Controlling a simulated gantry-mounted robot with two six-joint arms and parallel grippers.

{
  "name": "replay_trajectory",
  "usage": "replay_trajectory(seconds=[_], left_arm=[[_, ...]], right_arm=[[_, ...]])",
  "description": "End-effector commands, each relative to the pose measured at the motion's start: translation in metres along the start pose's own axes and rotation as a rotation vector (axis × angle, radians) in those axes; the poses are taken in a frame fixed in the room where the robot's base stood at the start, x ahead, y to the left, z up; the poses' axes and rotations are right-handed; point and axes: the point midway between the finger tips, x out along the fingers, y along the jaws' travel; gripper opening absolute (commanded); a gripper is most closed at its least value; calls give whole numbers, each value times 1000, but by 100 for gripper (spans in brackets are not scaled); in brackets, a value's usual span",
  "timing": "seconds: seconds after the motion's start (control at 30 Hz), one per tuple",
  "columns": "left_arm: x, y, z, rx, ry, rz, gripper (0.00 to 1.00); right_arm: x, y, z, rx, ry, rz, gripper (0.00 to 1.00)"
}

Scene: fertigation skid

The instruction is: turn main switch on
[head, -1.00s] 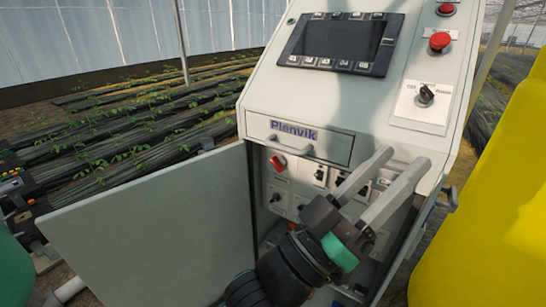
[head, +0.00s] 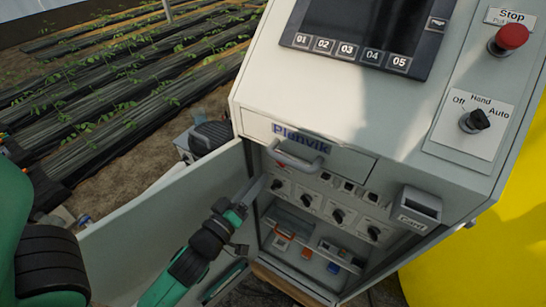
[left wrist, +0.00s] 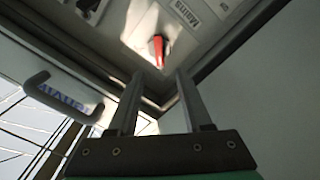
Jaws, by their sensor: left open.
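The main switch is a red lever (left wrist: 158,50) on the upright panel inside the cabinet, beside a label that seems to read MAINS. In the left wrist view it lies just beyond my open left gripper (left wrist: 159,76), roughly in line with the gap between the fingers. Nothing is between the fingers, and they look apart from the lever. In the head view my left gripper (head: 254,188) is at the left edge of the open cabinet bay, below the drawer handle. My right gripper is out of view.
The cabinet door (head: 150,235) stands open on the left. A drawer handle (head: 293,161) juts out just above my gripper. Black knobs (head: 305,202) line the panel to the right. A selector (head: 474,121) and red stop button (head: 509,38) are on the sloping top.

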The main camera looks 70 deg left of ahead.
Motion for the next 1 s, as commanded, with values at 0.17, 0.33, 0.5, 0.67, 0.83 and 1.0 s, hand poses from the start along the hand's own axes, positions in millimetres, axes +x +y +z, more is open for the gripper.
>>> replay_trajectory(seconds=[0.17, 0.33, 0.5, 0.67, 0.83, 1.0], left_arm=[[43, 1, -2, -1, 5, 1, 50], [74, 0, 0, 0, 2, 2, 50], [89, 0, 0, 1, 0, 1, 50], [90, 0, 0, 1, -1, 1, 50], [90, 0, 0, 1, -1, 1, 35], [90, 1, 0, 1, -1, 1, 4]], right_arm=[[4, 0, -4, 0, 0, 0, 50], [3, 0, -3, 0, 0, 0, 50], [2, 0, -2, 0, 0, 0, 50], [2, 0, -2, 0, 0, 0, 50], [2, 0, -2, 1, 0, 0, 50], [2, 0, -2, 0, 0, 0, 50]])
